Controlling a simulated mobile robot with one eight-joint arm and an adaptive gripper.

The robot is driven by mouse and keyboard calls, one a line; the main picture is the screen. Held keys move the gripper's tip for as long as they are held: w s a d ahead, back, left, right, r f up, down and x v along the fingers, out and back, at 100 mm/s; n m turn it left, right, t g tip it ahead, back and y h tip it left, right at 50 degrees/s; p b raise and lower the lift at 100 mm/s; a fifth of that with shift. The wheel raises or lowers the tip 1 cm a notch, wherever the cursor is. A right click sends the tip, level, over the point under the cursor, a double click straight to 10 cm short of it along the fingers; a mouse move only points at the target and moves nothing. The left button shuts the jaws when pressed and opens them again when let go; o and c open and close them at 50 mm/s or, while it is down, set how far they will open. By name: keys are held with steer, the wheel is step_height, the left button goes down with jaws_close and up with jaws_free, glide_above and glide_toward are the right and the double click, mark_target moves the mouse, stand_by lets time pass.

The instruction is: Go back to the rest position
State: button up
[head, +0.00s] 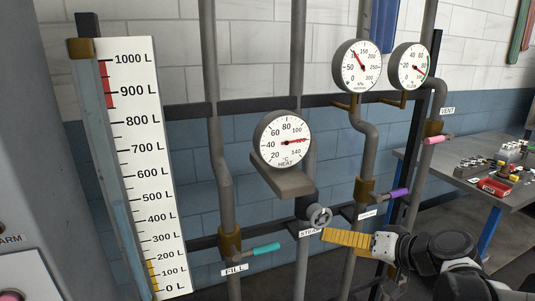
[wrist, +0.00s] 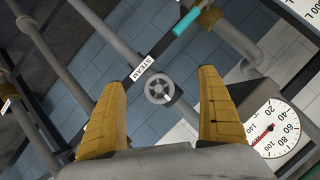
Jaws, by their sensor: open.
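My gripper (head: 347,238) shows at lower middle right in the head view, its yellow fingers pointing left toward the grey steam handwheel (head: 320,217). In the wrist view my gripper (wrist: 160,108) has its two yellow fingers spread wide apart with nothing between them. I cannot tell the exact distance between fingertips and wheel. My black and white arm reaches in from the lower right of the head view.
A teal FILL lever (head: 264,249) is left of the wheel and a purple lever (head: 398,193) right of it. The heat gauge (head: 284,140) sits above on a bracket. A pink VENT lever (head: 434,140) and a cluttered table (head: 453,178) are at right; a level scale (head: 140,170) at left.

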steer(key=s+a+f+g+h, duration=0.1)
steer(key=s+h, duration=0.2)
steer(key=s, duration=0.5)
steer(key=s+a+f+n+g+h, duration=0.1)
steer(key=s+h, duration=0.3)
steer(key=s, duration=0.5)
steer(key=shift+s+a+f+n+g, duration=0.15)
steer(key=shift+s+f+n+g, duration=0.15)
steer(key=shift+g, duration=0.2)
steer(key=shift+w, duration=0.1)
